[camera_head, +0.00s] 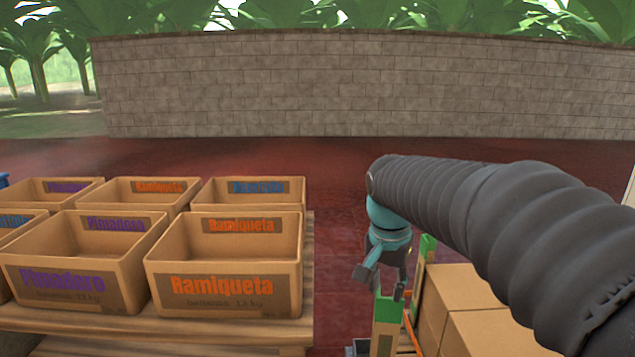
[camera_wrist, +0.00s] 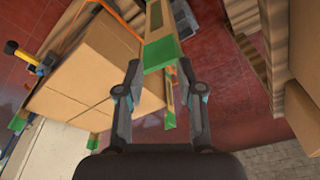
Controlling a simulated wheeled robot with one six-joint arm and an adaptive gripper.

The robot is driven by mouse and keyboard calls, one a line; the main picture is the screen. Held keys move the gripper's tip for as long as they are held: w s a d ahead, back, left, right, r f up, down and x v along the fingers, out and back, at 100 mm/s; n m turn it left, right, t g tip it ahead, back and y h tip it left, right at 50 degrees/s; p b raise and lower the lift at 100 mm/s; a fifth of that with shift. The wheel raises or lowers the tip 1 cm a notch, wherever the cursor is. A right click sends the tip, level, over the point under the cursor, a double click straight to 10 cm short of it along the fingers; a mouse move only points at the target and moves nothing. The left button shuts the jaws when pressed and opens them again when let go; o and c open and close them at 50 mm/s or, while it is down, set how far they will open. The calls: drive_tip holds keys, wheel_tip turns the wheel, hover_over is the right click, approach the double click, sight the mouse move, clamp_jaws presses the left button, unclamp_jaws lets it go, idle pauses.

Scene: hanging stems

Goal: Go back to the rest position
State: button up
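My gripper (camera_head: 381,284) hangs from my dark ribbed arm at the right of the head view, pointing down. In the wrist view my gripper (camera_wrist: 160,70) has its two fingers apart with nothing between them. A post with a green end (camera_wrist: 160,52) shows beyond the fingertips; I cannot tell how far below it is. No hanging stems show in either view.
Open cardboard crates (camera_head: 223,285) labelled Ramiqueta and Pimadoro stand on a wooden table (camera_head: 150,330) at the left. Stacked boxes (camera_head: 470,300) with green-topped posts (camera_head: 386,312) stand beneath and right of my arm. Red floor (camera_head: 330,210) is clear toward the brick wall (camera_head: 350,85).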

drive_tip(key=s+d+f+n+t+p, duration=0.1)
drive_tip(key=s+n+t, duration=0.1)
drive_tip(key=s, duration=0.8)
drive_tip(key=s+d+n+t, duration=0.1)
drive_tip(key=s+n, duration=0.3)
drive_tip(key=s, duration=0.6)
drive_tip(key=shift+s+d+f+n+t+y+p, duration=0.2)
drive_tip(key=shift+d+f+n+t+y+p, duration=0.05)
drive_tip(key=shift+f+n+t+y+p, duration=0.15)
drive_tip(key=shift+d, duration=0.1)
